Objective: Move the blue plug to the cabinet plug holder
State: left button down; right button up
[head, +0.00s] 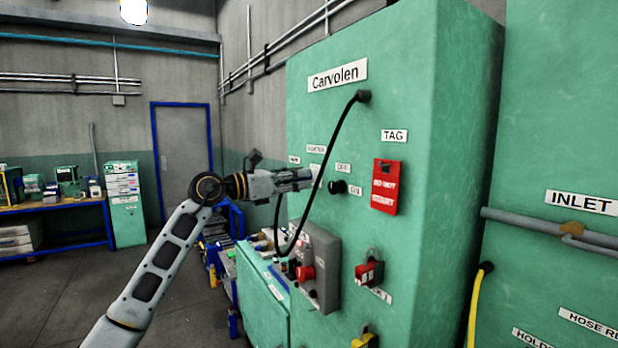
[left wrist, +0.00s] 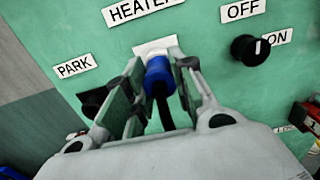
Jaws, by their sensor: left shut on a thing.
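The blue plug (left wrist: 158,76) is between the fingers of my left gripper (left wrist: 160,72), which is shut on it. The plug is at a white plate (left wrist: 156,46) under the HEATER label; I cannot tell whether it is seated there. A black fitting (left wrist: 92,102), likely the holder, is under the PARK label (left wrist: 76,66), left of the gripper and partly hidden by a finger. In the head view my left gripper (head: 304,178) is at the green cabinet's (head: 430,130) front, hiding the plug. A black cable (head: 327,150) loops from the cabinet top down to behind the gripper. My right gripper is not in view.
A black knob (left wrist: 250,50) with OFF and ON labels is right of the gripper. A red tag (head: 386,187), a grey box with a red button (head: 304,272) and a red lock (head: 370,270) are on the cabinet front. A workbench (head: 60,208) stands far left.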

pick_arm(q)
jog(key=shift+a, duration=0.1)
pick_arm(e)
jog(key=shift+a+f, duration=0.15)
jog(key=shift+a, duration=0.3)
pick_arm(q)
jog(key=shift+s+a, duration=0.15)
jog(key=shift+a, duration=0.05)
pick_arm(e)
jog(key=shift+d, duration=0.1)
pick_arm(q)
jog(key=shift+s+a+b, duration=0.2)
jog(key=shift+a+b, duration=0.1)
jog(key=shift+a, duration=0.05)
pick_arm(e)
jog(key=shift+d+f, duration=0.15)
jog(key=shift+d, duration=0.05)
pick_arm(q)
jog(key=shift+s+a, duration=0.3)
jog(key=shift+a, duration=0.05)
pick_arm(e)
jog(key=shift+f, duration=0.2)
pick_arm(q)
jog(key=shift+s+a+b, duration=0.2)
jog(key=shift+a+b, duration=0.05)
jog(key=shift+b, duration=0.05)
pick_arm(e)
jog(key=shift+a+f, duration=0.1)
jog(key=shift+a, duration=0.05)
